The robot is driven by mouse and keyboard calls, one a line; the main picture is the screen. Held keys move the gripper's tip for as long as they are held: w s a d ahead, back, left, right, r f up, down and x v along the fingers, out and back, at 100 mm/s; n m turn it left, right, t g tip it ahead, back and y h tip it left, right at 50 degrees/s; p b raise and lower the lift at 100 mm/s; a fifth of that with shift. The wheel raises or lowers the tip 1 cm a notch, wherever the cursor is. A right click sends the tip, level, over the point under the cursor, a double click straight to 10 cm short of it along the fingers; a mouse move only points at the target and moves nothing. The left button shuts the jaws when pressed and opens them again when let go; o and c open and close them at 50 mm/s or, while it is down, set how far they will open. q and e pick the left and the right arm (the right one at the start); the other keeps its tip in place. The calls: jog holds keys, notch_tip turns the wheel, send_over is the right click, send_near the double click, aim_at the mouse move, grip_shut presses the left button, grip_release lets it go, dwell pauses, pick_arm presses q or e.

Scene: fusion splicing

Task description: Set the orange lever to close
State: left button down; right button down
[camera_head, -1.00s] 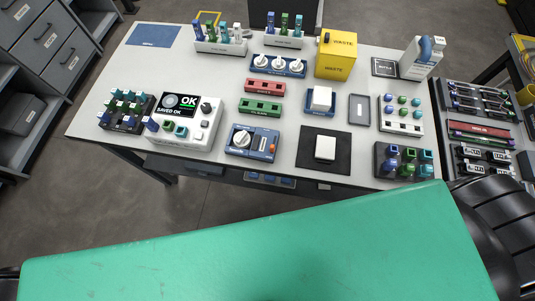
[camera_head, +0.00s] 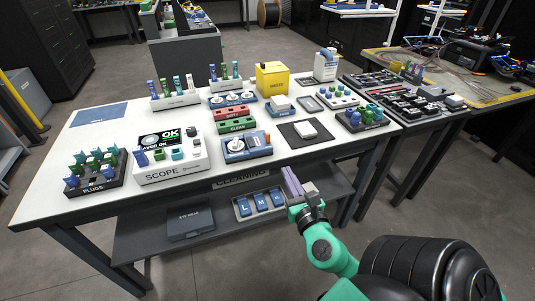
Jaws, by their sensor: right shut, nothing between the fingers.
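A blue device (camera_head: 238,156) with a round white dial (camera_head: 234,145) sits near the front edge of the white table. The orange lever (camera_head: 268,138) shows as a small orange piece at its right end; its exact position is too small to tell. My right gripper (camera_head: 292,182) is shut and empty. It shows in front of the table's front edge, lower and to the right of the blue device, apart from it. My left gripper is not in view.
A CLEAN strip (camera_head: 237,125) lies behind. A grey lower shelf (camera_head: 145,240) holds blue items.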

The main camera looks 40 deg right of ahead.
jog(key=p, duration=0.4)
send_near(269, 137)
jog(key=x, duration=0.5)
jog(key=shift+w+d, duration=0.1)
jog(key=shift+w, duration=0.25)
jog(key=shift+w+d, duration=0.2)
jog(key=shift+w, duration=0.35)
